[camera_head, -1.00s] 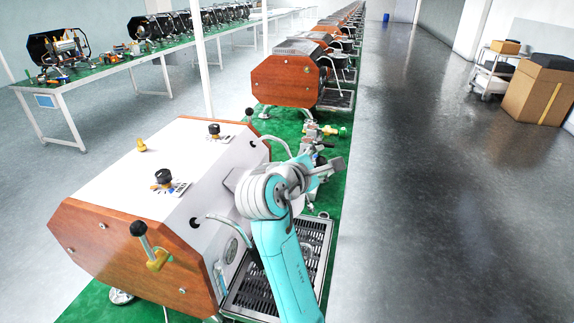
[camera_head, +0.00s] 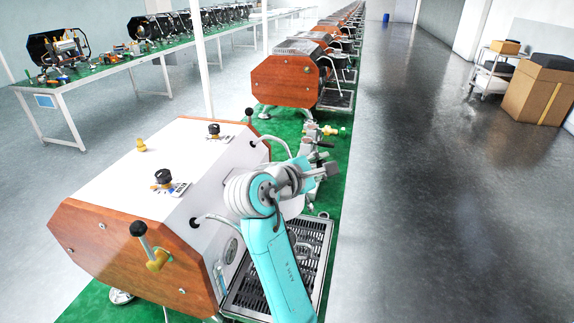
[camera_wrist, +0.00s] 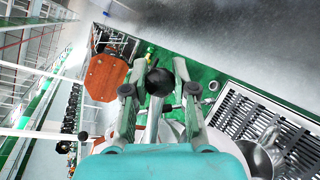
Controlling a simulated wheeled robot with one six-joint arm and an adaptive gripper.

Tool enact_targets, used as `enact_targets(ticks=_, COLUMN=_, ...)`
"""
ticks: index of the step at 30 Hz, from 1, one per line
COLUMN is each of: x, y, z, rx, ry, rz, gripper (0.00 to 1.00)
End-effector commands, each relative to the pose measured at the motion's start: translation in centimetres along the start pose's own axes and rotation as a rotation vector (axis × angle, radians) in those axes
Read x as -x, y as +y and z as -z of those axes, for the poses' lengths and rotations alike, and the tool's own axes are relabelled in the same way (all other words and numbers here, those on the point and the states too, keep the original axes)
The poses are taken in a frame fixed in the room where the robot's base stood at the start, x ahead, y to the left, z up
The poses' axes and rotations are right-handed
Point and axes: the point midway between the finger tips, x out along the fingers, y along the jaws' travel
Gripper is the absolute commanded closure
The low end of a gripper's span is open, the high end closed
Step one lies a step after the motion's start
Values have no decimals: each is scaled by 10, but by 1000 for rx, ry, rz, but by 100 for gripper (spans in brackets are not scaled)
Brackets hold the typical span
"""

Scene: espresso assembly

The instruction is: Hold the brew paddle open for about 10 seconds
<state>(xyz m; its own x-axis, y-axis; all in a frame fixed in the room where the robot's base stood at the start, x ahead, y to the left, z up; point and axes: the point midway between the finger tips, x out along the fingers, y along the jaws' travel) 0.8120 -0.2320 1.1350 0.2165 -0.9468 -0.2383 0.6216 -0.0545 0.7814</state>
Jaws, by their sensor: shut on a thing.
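The espresso machine (camera_head: 165,170) has a white top and wooden end panels, and stands on the green mat in the head view. My gripper (camera_head: 322,170) is in front of its group area. In the wrist view, my gripper (camera_wrist: 160,92) has its two fingers on either side of a round black knob (camera_wrist: 159,77), which appears to be the end of the brew paddle. The gripper is shut on it. In the head view my arm hides the paddle's base and most of the group, so the paddle's exact angle cannot be told.
More machines (camera_head: 288,80) stand behind in a row. Two black knobs (camera_head: 162,177) rise from the machine top.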

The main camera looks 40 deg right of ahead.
Motion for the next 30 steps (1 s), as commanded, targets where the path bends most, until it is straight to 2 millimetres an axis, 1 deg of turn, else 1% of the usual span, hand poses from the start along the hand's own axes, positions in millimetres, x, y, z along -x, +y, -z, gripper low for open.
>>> enact_targets(ticks=7, x=6, y=-5, z=-3, rx=-18, ry=-63, rz=47, gripper=100)
enact_targets(ticks=19, x=8, y=-6, z=-4, rx=-20, ry=-65, rz=49, gripper=100)
enact_targets(ticks=23, x=16, y=-10, z=-5, rx=-20, ry=-64, rz=49, gripper=100)
enact_targets(ticks=30, x=35, y=-20, z=-11, rx=-19, ry=-63, rz=48, gripper=100)
